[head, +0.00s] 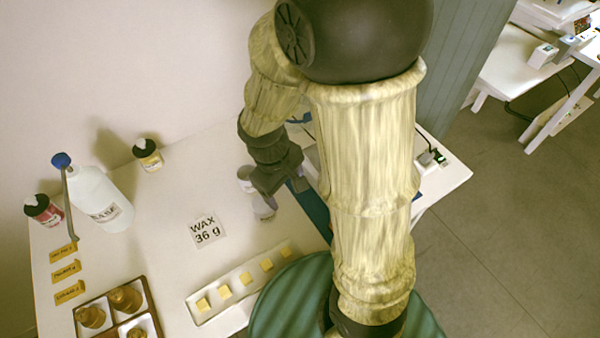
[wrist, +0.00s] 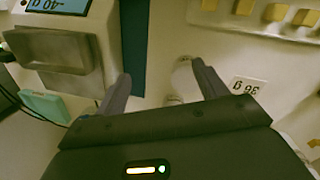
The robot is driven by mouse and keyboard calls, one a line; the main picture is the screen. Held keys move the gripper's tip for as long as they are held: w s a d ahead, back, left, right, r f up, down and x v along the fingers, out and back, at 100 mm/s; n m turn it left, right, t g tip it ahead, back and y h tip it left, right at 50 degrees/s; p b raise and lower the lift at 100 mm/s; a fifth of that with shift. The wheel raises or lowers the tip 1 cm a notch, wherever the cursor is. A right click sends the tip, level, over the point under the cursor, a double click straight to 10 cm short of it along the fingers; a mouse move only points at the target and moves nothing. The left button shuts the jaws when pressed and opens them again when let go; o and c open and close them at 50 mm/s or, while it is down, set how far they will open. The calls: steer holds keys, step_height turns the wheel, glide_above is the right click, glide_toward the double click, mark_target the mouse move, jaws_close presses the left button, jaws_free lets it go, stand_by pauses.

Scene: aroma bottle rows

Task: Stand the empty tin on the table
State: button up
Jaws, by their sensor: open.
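A small pale, round-sided object (head: 245,178), which may be the tin, stands on the white table (head: 160,225) beside my gripper, partly hidden by it. A pale shape, perhaps the same object (wrist: 183,72), shows in the wrist view just inside the right finger and partly behind it. I cannot tell whether it is upright or empty. My gripper (head: 278,195) is low over the table near the wax card. In the wrist view my gripper (wrist: 163,88) has its fingers wide apart, with nothing held between them.
A scale (wrist: 60,50) stands left in the wrist view, beside a blue strip (wrist: 133,50). The WAX 36 g card (head: 207,232), a tray of yellow cubes (head: 203,318), a BASE bottle (head: 100,200), small bottles (head: 148,155) and a compartment box (head: 113,293) occupy the table.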

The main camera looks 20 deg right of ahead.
steer(key=d+r+m+t, duration=0.1)
steer(key=m, duration=0.1)
steer(key=d+r+m+y, duration=0.1)
steer(key=m, duration=0.1)
steer(key=d+r+m+t, duration=0.1)
steer(key=m, duration=0.1)
steer(key=shift+s+d+r+t+y, duration=0.2)
steer(key=shift+s+t+y, duration=0.1)
steer(key=shift+y, duration=0.1)
